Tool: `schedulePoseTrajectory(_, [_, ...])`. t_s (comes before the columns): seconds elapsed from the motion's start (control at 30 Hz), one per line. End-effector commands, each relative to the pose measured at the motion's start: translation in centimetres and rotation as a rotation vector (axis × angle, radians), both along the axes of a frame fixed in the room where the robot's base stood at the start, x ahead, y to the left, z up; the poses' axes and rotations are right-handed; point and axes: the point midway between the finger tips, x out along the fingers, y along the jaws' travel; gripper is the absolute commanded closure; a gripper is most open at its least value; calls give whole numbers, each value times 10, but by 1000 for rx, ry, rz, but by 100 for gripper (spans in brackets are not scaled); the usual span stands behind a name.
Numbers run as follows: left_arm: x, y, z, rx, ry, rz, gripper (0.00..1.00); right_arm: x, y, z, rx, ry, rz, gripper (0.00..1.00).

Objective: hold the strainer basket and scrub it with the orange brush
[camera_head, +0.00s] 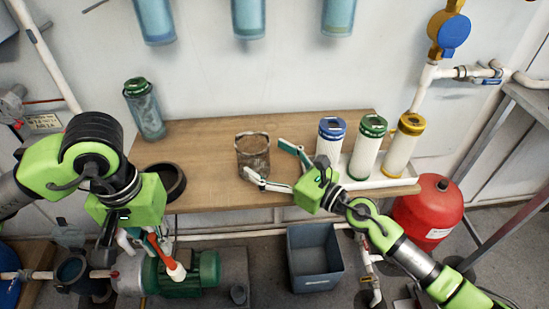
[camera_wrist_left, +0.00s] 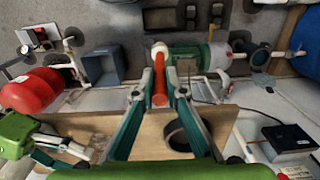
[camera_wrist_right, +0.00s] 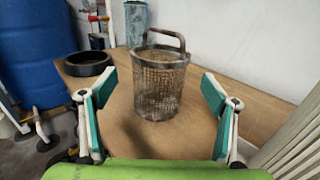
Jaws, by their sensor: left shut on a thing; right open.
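The strainer basket (camera_head: 252,155) is a brown, dirty mesh cylinder with a top handle, standing upright on the wooden table. It also shows in the right wrist view (camera_wrist_right: 158,85), straight ahead. My right gripper (camera_head: 265,162) is open, its fingers spread either side of the basket's near side; in the right wrist view (camera_wrist_right: 155,90) the fingers stand apart from the mesh. My left gripper (camera_head: 145,238) is shut on the orange brush (camera_head: 165,255), in front of the table's left front edge. The brush (camera_wrist_left: 159,85) has an orange handle and a pale round head, seen in the left wrist view.
A dark ring (camera_head: 172,182) lies on the table's left front. A green-capped clear canister (camera_head: 145,110) stands at the back left. Several white cartridges (camera_head: 368,150) stand right of the basket.

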Motion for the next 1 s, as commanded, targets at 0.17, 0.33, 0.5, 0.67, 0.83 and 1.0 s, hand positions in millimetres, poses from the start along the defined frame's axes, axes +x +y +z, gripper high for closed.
schedulePoseTrajectory(0.17, [0,0,6,0,0,0,100,21,21,3,2,-2,1,20])
schedulePoseTrajectory(0.33, [0,0,6,0,0,0,100,34,34,1,2,-1,0,20])
schedulePoseTrajectory(0.5, [0,0,7,0,0,0,100,39,39,1,1,-1,1,20])
schedulePoseTrajectory(0.67, [0,0,6,0,0,0,100,39,39,0,0,0,1,20])
schedulePoseTrajectory(0.83, [0,0,6,0,0,0,100,39,39,0,0,0,1,49])
schedulePoseTrajectory(1.0, [0,0,6,0,0,0,100,38,39,0,0,0,1,65])
